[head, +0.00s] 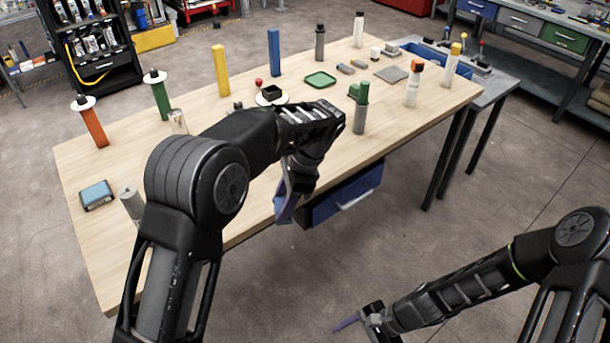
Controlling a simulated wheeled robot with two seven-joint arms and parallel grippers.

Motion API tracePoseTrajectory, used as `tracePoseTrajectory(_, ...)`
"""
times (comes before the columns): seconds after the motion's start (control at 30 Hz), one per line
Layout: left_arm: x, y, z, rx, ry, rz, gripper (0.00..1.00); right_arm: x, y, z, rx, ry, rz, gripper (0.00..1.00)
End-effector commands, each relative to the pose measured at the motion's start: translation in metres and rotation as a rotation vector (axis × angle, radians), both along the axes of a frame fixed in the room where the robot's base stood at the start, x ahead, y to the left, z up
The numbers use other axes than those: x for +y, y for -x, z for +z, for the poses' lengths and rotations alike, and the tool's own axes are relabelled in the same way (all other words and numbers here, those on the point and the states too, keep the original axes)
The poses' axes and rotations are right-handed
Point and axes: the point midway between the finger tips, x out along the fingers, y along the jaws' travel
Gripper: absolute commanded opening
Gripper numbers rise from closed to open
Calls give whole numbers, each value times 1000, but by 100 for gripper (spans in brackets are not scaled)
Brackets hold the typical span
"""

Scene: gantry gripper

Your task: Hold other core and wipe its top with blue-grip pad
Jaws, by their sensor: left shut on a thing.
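My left gripper (288,198) points down just off the table's near edge. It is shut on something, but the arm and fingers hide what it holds. A dark block with a light blue top (97,194) lies at the table's left end; I cannot tell if it is the blue-grip pad. A plain grey cylinder (131,204) stands near it, partly behind my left arm. Another pale cylinder (178,121) shows behind the arm. I cannot tell which is the other core. My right gripper (360,324) is low over the floor, away from the table; its finger gap is unclear.
The wooden table (85,240) carries several upright coloured posts, including orange (93,125), yellow (220,70) and blue (274,52). A green tray (320,79) lies behind. A blue drawer (345,194) hangs below.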

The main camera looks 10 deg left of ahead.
Motion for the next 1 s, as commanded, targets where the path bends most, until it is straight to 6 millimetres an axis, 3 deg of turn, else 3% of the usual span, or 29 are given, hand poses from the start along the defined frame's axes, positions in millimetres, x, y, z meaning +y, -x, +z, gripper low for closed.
tracePoseTrajectory(0.03, 17, 8, -23, 11, -3, 178, 0, -1, 19, -11, -58, 54, 105, 65)
tracePoseTrajectory(0.1, 35, 19, -51, 10, -3, 442, 0, -7, 36, -23, -162, 124, 250, 65)
tracePoseTrajectory(0.2, 54, 36, -83, 7, -3, 772, 0, -12, 52, -32, -303, 187, 428, 65)
tracePoseTrajectory(0.4, 73, 59, -117, 0, 0, 1179, 0, -12, 64, -33, -490, 231, 634, 65)
tracePoseTrajectory(0.73, 75, 62, -123, -4, -1, 1253, 0, -11, 64, -33, -526, 236, 665, 65)
tracePoseTrajectory(1.0, 75, 62, -123, -5, 0, 1250, 0, -11, 64, -33, -525, 237, 662, 44)
